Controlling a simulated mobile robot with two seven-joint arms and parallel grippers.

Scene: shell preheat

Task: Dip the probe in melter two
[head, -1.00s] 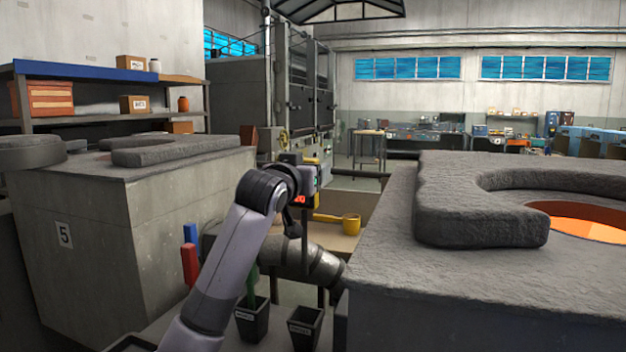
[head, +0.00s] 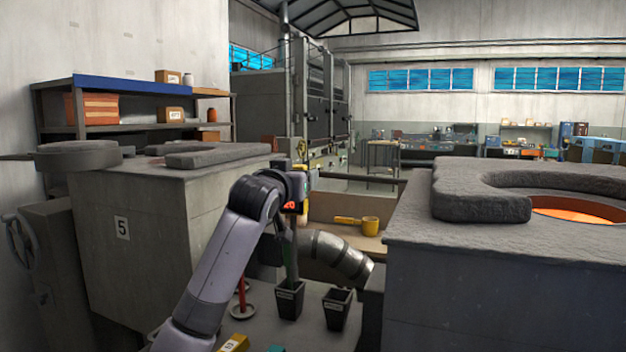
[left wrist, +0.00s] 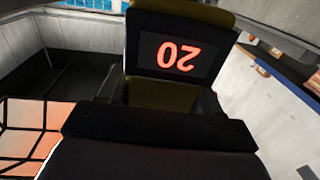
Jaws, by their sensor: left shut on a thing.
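My left gripper (head: 299,186) is shut on the probe, whose dark head has a red lit display (head: 290,206). In the left wrist view the probe's display (left wrist: 178,57) reads 20, upside down, with an olive edge around it. The probe's lower part is not clear to me. A grey melter (head: 500,270) stands at the right, with a round opening of glowing orange melt (head: 580,214) and a rough grey rim (head: 480,205). I see no number on it. The probe is left of this melter, not over the opening. My right gripper is not in view.
A melter marked 5 (head: 150,230) stands at the left. Between the melters are two dark pots (head: 338,310), a red post (head: 242,295), a grey duct (head: 340,255) and a yellow ladle (head: 369,226) on a bench. A handwheel (head: 18,243) is at the far left.

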